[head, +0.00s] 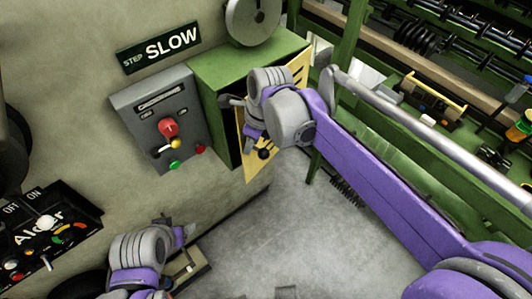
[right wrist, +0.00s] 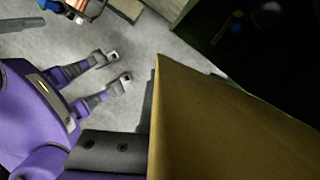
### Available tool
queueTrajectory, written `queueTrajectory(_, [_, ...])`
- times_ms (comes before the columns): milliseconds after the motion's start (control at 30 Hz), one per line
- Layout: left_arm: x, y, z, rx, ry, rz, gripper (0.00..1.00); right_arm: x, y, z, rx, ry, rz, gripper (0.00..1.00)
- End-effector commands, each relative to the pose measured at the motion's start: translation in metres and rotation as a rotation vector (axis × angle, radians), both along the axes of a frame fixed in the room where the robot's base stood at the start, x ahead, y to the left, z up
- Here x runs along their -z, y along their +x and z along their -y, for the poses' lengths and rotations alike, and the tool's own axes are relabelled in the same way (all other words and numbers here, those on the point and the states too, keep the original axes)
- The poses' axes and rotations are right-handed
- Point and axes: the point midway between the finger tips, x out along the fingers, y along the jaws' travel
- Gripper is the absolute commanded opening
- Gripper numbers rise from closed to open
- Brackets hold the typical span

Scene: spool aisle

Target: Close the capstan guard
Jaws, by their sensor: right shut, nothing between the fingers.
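The capstan guard (head: 299,68) is a yellow panel with dark markings on the front of a green box (head: 225,72) on the wall. It appears to stand ajar, with a dark gap at its left side. My right gripper (head: 232,101) is shut and empty at the guard's upper left edge; my wrist hides much of the panel. In the right wrist view a broad yellow-brown panel (right wrist: 215,125), apparently the guard, fills the right side close to the gripper. Whether they touch is unclear. My left gripper (head: 186,231) is low beside the wall, its jaw opening unclear.
A grey switch box (head: 150,105) with a red knob is left of the green box, under a SLOW sign (head: 160,50). A black control panel (head: 50,235) is at lower left. Green racks with spools (head: 425,40) stand at right. The grey floor (head: 310,235) between is mostly clear.

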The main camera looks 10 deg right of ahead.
Motion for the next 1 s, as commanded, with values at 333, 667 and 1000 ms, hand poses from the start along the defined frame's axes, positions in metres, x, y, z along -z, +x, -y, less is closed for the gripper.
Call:
queueTrajectory(333, [0.001, 0.0, 0.0, 0.0, 0.0, 0.0, 0.71, 0.0, 0.018, -0.017, -0.001, 0.0, 0.0, 0.0])
queueTrajectory(667, [0.001, 0.0, 0.0, 0.0, 0.0, 0.0, 0.71, 0.0, 0.019, -0.017, -0.001, 0.0, 0.0, 0.0])
queueTrajectory(1000, [-0.011, 0.004, 0.0, 0.0, 0.0, 0.007, 0.71, -0.014, 0.022, -0.011, -0.003, -0.001, 0.001, 0.0])
